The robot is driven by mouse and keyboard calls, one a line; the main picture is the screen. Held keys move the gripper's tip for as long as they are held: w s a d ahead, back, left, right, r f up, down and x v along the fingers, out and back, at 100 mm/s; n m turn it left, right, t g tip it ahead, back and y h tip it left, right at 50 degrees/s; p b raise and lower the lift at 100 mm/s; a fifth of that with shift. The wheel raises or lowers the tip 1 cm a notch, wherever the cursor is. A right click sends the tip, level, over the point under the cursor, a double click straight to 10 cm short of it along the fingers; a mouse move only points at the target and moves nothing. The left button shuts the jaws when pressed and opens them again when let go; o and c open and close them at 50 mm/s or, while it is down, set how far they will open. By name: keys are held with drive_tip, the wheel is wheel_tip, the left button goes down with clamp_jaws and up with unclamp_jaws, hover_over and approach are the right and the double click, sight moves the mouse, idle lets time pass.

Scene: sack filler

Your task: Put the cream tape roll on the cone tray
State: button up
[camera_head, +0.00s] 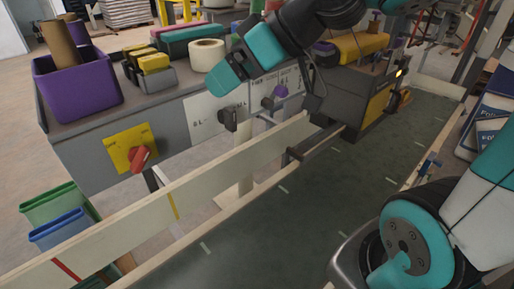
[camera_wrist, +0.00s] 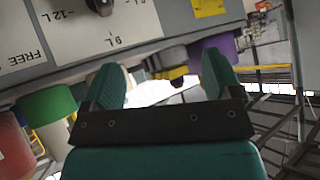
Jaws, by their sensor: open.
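The cream tape roll (camera_head: 207,54) sits on the grey machine top in the head view, between a grey block with yellow pieces and my arm. My gripper (camera_head: 226,80) is just right of and nearer than the roll, in front of the machine's edge. In the wrist view my gripper (camera_wrist: 162,78) has its two teal fingers apart with nothing between them. I cannot tell for sure which thing is the cone tray; a purple bin (camera_head: 80,88) holding a brown cone-like roll (camera_head: 60,44) stands at the machine's left end.
A teal and pink stack (camera_head: 190,36) lies behind the roll. The grey block with yellow pieces (camera_head: 150,68) stands left of it. A red knob (camera_head: 138,158) and dark knob (camera_head: 229,118) stick out of the machine front. A railed dark conveyor (camera_head: 300,205) runs in front.

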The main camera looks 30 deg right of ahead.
drive_tip(key=s+a+f+g+h, duration=0.1)
drive_tip(key=s+a+f+g, duration=0.1)
drive_tip(key=s, duration=0.5)
drive_tip(key=s+a+f+g+h, duration=0.2)
drive_tip(key=s+f+g, duration=0.2)
drive_tip(key=s, duration=0.3)
drive_tip(key=shift+s+a+f+g, duration=0.2)
drive_tip(key=shift+f+g, duration=0.1)
drive_tip(key=shift+f, duration=0.5)
